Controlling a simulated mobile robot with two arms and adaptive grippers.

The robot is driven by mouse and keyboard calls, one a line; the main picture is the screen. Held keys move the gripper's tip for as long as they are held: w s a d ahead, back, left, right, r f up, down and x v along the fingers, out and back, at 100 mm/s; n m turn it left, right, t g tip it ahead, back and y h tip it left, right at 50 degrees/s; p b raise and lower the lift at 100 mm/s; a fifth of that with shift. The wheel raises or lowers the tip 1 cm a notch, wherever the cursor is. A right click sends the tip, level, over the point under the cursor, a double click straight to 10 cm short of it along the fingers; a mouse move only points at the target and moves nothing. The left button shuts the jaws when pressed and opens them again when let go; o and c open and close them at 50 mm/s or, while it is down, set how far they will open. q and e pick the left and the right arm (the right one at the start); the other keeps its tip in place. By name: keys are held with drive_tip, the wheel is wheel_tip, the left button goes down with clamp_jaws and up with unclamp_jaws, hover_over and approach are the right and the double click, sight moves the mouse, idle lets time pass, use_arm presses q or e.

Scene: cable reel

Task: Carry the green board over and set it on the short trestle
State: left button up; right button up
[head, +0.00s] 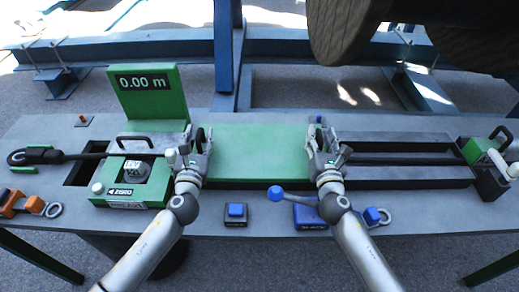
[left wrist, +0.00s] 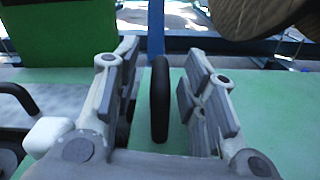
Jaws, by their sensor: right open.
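The green board (head: 250,152) lies flat in the middle of the grey bench, between my two grippers. My left gripper (head: 199,138) is at its left end. In the left wrist view, the left gripper's fingers (left wrist: 162,62) stand apart on either side of a black handle (left wrist: 160,98), with gaps to both fingers. My right gripper (head: 322,140) is open at the board's right end. Its fingers cover most of whatever is at that end. I cannot pick out the short trestle with certainty.
A green unit with a 0.00 m display (head: 142,82) stands left of the board. A large wooden reel (head: 400,30) hangs at the upper right. Blue steel beams (head: 140,50) run behind the bench.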

use_arm(q)
drive_tip(key=shift+w, duration=0.15)
use_arm(e)
drive_tip(key=shift+w, duration=0.15)
use_arm(q)
clamp_jaws()
use_arm(e)
clamp_jaws()
drive_tip(key=shift+d, duration=0.1)
use_arm(q)
drive_tip(key=shift+r, duration=0.1)
use_arm(e)
drive_tip(key=shift+r, duration=0.1)
